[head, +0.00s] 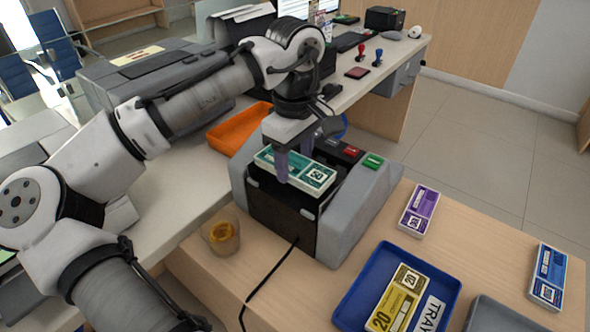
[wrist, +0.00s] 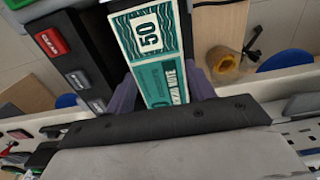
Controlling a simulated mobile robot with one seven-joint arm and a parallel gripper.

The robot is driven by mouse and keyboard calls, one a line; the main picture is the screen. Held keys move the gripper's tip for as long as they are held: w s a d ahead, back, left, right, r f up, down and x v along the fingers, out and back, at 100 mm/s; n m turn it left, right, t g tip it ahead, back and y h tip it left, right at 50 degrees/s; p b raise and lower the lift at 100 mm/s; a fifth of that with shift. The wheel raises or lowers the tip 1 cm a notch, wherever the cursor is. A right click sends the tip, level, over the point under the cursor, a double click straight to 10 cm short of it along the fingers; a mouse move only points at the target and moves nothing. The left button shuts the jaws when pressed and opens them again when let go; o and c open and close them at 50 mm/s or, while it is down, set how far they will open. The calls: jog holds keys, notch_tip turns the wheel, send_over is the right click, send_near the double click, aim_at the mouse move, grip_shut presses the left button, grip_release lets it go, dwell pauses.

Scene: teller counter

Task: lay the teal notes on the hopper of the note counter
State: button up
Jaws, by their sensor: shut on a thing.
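The teal notes (head: 310,178), a banded bundle marked 50, are at the top of the note counter (head: 350,222), over its dark hopper (head: 283,198). My gripper (head: 294,172) is shut on the teal notes, with its purple fingers on either side of the bundle. In the wrist view the teal notes (wrist: 152,50) stretch away from between the fingers (wrist: 165,90). I cannot tell whether the bundle rests on the hopper or is just above it. The counter's red button (wrist: 50,43) and green button (head: 373,160) are beside the hopper.
A blue tray (head: 350,300) holds yellow notes (head: 398,300) in front of the counter. Purple notes (head: 419,211) and blue notes (head: 548,275) lie on the wood top to the right. An orange tray (head: 232,130) lies behind.

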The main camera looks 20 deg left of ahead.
aim_at(295, 164)
jog(key=shift+f, duration=1.55)
jog(key=shift+f, duration=0.1)
jog(key=o, duration=1)
notch_tip(295, 164, up, 12)
jog(key=shift+r, duration=0.15)
